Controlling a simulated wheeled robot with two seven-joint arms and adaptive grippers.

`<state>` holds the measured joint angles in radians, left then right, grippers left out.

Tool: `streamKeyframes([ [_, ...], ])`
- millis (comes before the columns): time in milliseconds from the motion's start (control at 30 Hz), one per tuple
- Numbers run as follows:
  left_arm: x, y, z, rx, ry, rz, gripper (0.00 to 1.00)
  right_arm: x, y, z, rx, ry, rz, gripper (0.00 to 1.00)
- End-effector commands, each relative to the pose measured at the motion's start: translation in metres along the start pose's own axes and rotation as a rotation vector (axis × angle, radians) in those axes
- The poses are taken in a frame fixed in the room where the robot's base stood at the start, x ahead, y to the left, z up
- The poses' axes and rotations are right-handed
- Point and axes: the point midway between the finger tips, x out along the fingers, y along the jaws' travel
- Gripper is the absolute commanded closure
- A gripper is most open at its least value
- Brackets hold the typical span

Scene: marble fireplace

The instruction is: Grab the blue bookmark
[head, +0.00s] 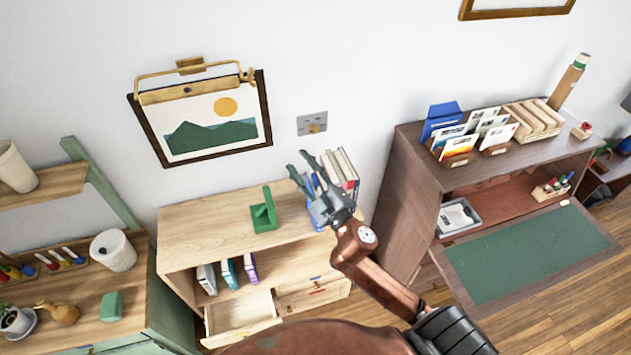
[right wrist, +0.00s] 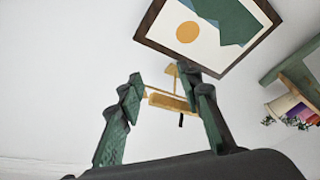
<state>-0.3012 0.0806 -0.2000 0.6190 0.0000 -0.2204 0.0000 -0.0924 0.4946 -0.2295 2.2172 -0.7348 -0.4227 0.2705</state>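My right gripper (head: 299,164) is in front of the low wooden cabinet's top, its fingers pointing up and left. In the right wrist view the right gripper (right wrist: 159,78) has its two green-and-black fingers apart, with nothing between them. Upright books (head: 343,167) with blue and red spines stand behind the gripper and are partly hidden by it. Some blue shows beside the gripper, but I cannot tell a bookmark from the book spines. My left gripper is not in view.
A green stand (head: 264,213) is on the low cabinet (head: 205,232), left of my right gripper. An open drawer (head: 243,314) juts out below. A dark desk (head: 408,190) with a letter rack stands right. A framed picture (head: 215,134) hangs above.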

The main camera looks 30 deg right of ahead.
Motion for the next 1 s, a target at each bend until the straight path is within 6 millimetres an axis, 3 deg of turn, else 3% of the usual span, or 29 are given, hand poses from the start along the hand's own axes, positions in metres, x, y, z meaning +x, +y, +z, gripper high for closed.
streamKeyframes([
  [33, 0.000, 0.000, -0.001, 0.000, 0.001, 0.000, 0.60, 0.012, -0.001, -0.036, -0.072, 0.122, -0.010, 0.67],
  [100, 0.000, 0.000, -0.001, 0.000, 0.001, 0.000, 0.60, 0.020, -0.011, -0.088, -0.189, 0.309, -0.044, 0.67],
  [200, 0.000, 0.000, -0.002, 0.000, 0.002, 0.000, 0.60, 0.017, -0.045, -0.152, -0.394, 0.580, -0.142, 0.67],
  [267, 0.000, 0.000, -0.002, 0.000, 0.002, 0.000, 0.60, 0.010, -0.074, -0.174, -0.532, 0.722, -0.231, 0.67],
  [333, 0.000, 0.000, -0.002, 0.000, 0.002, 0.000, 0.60, -0.001, -0.110, -0.180, -0.702, 0.856, -0.359, 0.67],
  [400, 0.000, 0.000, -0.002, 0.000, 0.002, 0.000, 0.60, -0.008, -0.141, -0.166, -0.878, 0.947, -0.510, 0.67],
  [467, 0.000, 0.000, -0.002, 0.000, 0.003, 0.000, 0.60, -0.011, -0.160, -0.139, -1.031, 0.986, -0.657, 0.67],
  [567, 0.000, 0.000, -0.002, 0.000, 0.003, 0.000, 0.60, -0.008, -0.166, -0.071, -1.279, 0.961, -0.922, 0.67],
  [667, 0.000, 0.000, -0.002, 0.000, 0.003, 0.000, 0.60, 0.001, -0.139, -0.001, -1.477, 0.835, -1.173, 0.67],
  [700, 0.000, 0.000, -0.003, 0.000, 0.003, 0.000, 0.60, 0.004, -0.122, 0.025, -1.537, 0.765, -1.262, 0.67],
  [800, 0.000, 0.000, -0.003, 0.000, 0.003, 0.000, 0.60, 0.010, -0.075, 0.072, -1.638, 0.588, -1.437, 0.67],
  [900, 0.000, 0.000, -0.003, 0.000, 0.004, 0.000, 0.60, 0.011, -0.038, 0.100, -1.686, 0.445, -1.548, 0.67],
  [1000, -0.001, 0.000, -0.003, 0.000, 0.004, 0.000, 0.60, 0.010, -0.018, 0.114, -1.702, 0.364, -1.603, 0.67],
])
